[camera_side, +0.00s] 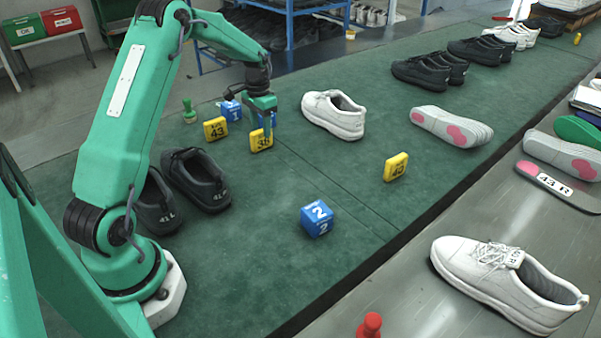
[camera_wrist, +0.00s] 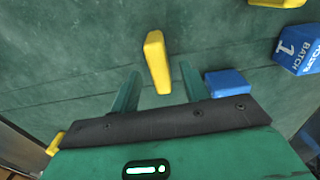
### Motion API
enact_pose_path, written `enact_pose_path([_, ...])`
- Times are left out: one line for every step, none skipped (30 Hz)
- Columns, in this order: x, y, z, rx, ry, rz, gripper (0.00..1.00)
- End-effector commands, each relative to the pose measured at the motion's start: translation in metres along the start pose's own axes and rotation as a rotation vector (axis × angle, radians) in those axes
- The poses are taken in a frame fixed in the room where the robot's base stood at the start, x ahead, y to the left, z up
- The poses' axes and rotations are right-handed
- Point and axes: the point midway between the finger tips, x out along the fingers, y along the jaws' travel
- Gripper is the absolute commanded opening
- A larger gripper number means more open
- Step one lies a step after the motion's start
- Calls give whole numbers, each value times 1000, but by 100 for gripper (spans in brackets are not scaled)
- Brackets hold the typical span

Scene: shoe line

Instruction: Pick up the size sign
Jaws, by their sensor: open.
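Several yellow size signs stand on the green mat. One sign (camera_side: 261,144), its number partly hidden, is right below my gripper (camera_side: 262,127). In the wrist view a yellow sign (camera_wrist: 157,60) is seen edge-on between and ahead of the two green fingers of my gripper (camera_wrist: 160,80). The fingers are apart with a gap on either side of it; I see no grip on it. Another sign marked 43 (camera_side: 215,129) stands to the left, and a third sign (camera_side: 395,167) stands apart to the right.
Blue blocks (camera_side: 231,110) stand close behind my gripper, and one (camera_wrist: 227,83) is just right of the right finger in the wrist view. A green peg (camera_side: 189,112), a white shoe (camera_side: 334,114) and dark shoes (camera_side: 196,179) are nearby. A blue cube (camera_side: 317,219) stands in front.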

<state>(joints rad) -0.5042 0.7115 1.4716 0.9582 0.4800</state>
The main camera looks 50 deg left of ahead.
Motion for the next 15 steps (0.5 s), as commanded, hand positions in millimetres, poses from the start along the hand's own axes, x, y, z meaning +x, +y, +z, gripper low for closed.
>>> enact_pose_path([6, 0, 1, 0, -3, 2, 45])
enact_pose_path([9, 0, 1, 0, -3, 2, 45])
enact_pose_path([13, 0, 2, 0, -3, 1, 45])
enact_pose_path([17, 0, 2, 0, -3, 2, 45])
enact_pose_path([20, 1, 2, 0, -3, 2, 45])
enact_pose_path([25, 1, 3, 0, -3, 1, 45])
enact_pose_path([29, 1, 3, 0, -3, 2, 45])
enact_pose_path([32, 1, 3, 0, -4, 2, 45])
enact_pose_path([36, 1, 3, 0, -3, 2, 45])
enact_pose_path([38, 1, 2, 0, -2, 1, 45])
enact_pose_path([40, 1, 2, 0, -1, 1, 45])
enact_pose_path([43, 1, 2, 0, -1, 1, 45])
enact_pose_path([44, 1, 2, 0, -1, 1, 45])
enact_pose_path([45, 1, 2, 0, -1, 1, 45])
enact_pose_path([45, 1, 2, 0, -1, 1, 45])
